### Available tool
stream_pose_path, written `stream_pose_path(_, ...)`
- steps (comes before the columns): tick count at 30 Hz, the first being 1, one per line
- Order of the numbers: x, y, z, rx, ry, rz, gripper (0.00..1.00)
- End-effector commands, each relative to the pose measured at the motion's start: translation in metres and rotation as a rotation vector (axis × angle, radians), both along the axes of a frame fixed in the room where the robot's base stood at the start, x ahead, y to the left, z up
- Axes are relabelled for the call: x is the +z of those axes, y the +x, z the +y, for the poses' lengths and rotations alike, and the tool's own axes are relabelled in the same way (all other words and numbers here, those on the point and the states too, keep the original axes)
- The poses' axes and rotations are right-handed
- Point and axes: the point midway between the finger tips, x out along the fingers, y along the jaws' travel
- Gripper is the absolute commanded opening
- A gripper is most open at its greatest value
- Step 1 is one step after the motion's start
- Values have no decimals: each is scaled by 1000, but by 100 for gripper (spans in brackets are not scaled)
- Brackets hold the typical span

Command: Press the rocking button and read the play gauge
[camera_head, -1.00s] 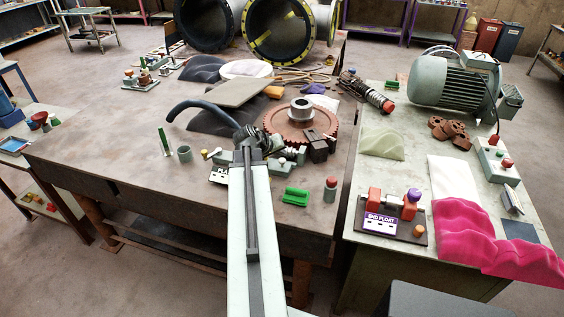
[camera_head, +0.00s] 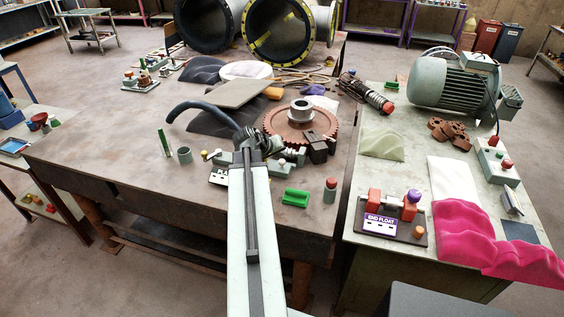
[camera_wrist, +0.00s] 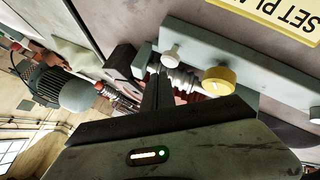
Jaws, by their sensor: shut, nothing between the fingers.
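My gripper (camera_wrist: 157,78) is shut and empty in the wrist view, its dark fingers together and pointing at a grey fixture (camera_wrist: 245,55). A white button (camera_wrist: 170,54) stands close by the fingertips; I cannot tell whether they touch. A yellow button (camera_wrist: 218,80) is to the right of the fingers. A yellow plate (camera_wrist: 275,12) reading "SET PLAY" lies above it. In the head view, my arm partly hides the fixture, and its label (camera_head: 218,177) shows left of the arm. I cannot tell which button is the rocking one. No gauge reading is legible.
A rust-red gear (camera_head: 285,125) lies behind the fixture, a green block (camera_head: 295,197) and a red-capped cylinder (camera_head: 330,189) to its right. An "END FLOAT" fixture (camera_head: 381,222) and a motor (camera_head: 453,80) stand on the right table. The workbench's left front (camera_head: 110,160) is clear.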

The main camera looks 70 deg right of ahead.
Motion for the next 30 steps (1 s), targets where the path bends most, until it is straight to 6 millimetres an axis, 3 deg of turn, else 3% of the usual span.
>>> stream_pose_path(30, -8, 0, 0, 0, 0, 0, 0)
